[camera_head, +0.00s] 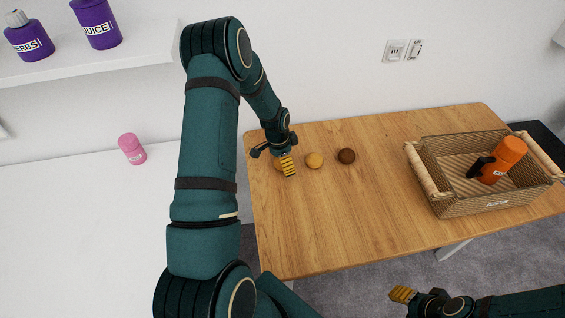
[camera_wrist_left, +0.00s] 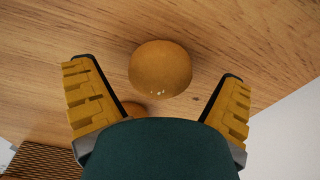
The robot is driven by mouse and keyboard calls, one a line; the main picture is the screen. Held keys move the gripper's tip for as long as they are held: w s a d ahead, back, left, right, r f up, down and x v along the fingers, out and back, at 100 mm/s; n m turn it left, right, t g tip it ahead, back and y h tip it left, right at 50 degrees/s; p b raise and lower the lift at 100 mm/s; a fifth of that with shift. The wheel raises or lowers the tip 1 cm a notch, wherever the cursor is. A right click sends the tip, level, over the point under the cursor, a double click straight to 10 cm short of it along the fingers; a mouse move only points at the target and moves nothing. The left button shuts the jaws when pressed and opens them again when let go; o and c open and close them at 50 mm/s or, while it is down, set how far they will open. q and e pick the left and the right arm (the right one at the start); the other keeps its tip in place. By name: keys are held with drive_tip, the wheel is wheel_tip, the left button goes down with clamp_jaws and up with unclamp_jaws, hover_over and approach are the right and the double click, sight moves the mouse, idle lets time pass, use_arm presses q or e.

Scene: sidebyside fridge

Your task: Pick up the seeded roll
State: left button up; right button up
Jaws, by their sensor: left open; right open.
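A light brown roll (camera_wrist_left: 160,68) with a few pale specks like seeds lies on the wooden table in the left wrist view. In the head view it is the leftmost roll (camera_head: 278,164), mostly hidden by my left gripper (camera_head: 276,162). In the left wrist view my left gripper (camera_wrist_left: 158,92) is open and empty, with the roll ahead between its spread fingers; contact cannot be told. A second roll, golden (camera_head: 314,160), lies just right of it, and a dark brown roll (camera_head: 347,156) lies further right. My right gripper (camera_head: 403,295) is open near the bottom edge.
The wooden table (camera_head: 340,220) is bare in front of the rolls. A wicker basket (camera_head: 455,205) with an orange bottle (camera_head: 503,160) stands at its right. Purple bottles (camera_head: 98,22) stand on a shelf (camera_head: 100,62).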

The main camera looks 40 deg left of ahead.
use_arm(q)
drive_tip(key=c, duration=1.4)
drive_tip(key=shift+r, duration=0.1)
